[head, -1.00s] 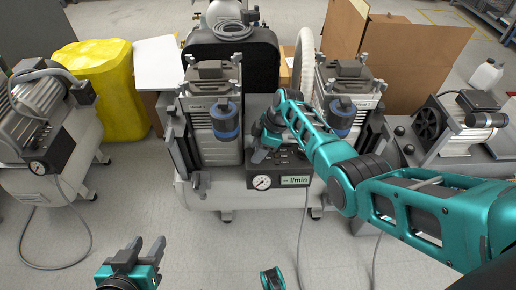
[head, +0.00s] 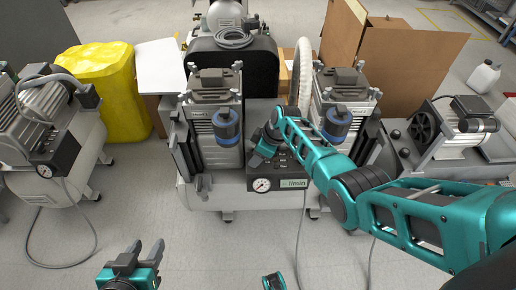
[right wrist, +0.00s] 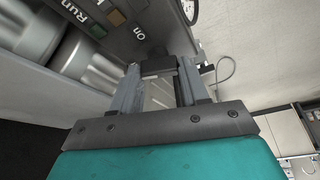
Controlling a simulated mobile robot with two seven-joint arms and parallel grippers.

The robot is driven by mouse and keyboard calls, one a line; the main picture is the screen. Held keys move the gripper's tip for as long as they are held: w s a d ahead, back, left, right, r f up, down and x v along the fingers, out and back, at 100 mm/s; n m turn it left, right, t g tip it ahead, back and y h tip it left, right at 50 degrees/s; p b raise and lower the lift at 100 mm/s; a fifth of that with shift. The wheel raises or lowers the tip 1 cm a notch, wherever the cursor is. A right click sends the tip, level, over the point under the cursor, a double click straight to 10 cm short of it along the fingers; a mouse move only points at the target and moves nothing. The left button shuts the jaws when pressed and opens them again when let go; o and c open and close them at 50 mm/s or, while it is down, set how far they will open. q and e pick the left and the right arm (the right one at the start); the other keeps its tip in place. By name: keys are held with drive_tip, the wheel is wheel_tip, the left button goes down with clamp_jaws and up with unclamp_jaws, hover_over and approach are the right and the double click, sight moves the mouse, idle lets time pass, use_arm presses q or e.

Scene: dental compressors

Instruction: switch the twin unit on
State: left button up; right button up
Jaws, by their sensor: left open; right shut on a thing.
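The twin unit (head: 225,190), a compressor with two grey pump heads, stands in the middle of the head view. Its front control panel (head: 292,185) carries a round gauge (head: 261,185) and a lit display. My right gripper (head: 257,157) is at the panel, above the gauge. In the right wrist view its fingers (right wrist: 160,70) are shut on a small dark switch part (right wrist: 158,64), beside the printed "On". A green button (right wrist: 97,30) and an orange-brown one (right wrist: 116,17) show near "Run". The switch's exact position is unclear. My left gripper (head: 140,254) is open and empty, low over the floor.
Another compressor (head: 50,140) stands at left, and one more (head: 450,140) at right. A yellow-wrapped object (head: 108,90) and cardboard boxes (head: 400,70) stand behind. A hose (head: 300,245) runs over the floor in front.

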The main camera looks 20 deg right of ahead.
drive_tip(key=m+p, duration=0.1)
drive_tip(key=m+t+h+p, duration=0.1)
drive_tip(key=m, duration=0.1)
drive_tip(key=shift+s+a+r+m+p, duration=0.1)
drive_tip(key=shift+r+m+p, duration=0.1)
drive_tip(key=shift+m+p, duration=0.1)
drive_tip(key=shift+m+h+p, duration=0.4)
drive_tip(key=shift+m+p, duration=0.05)
drive_tip(key=shift+m, duration=0.55)
drive_tip(key=m, duration=0.1)
drive_tip(key=m+h, duration=0.1)
drive_tip(key=m, duration=0.1)
drive_tip(key=shift+a+f+m+t+p, duration=0.15)
drive_tip(key=shift+m+t+p, duration=0.15)
drive_tip(key=shift+t+p, duration=0.1)
drive_tip(key=shift+m+h, duration=0.4)
drive_tip(key=shift+m, duration=0.5)
drive_tip(key=o, duration=1.1)
drive_tip(key=shift+c, duration=0.2)
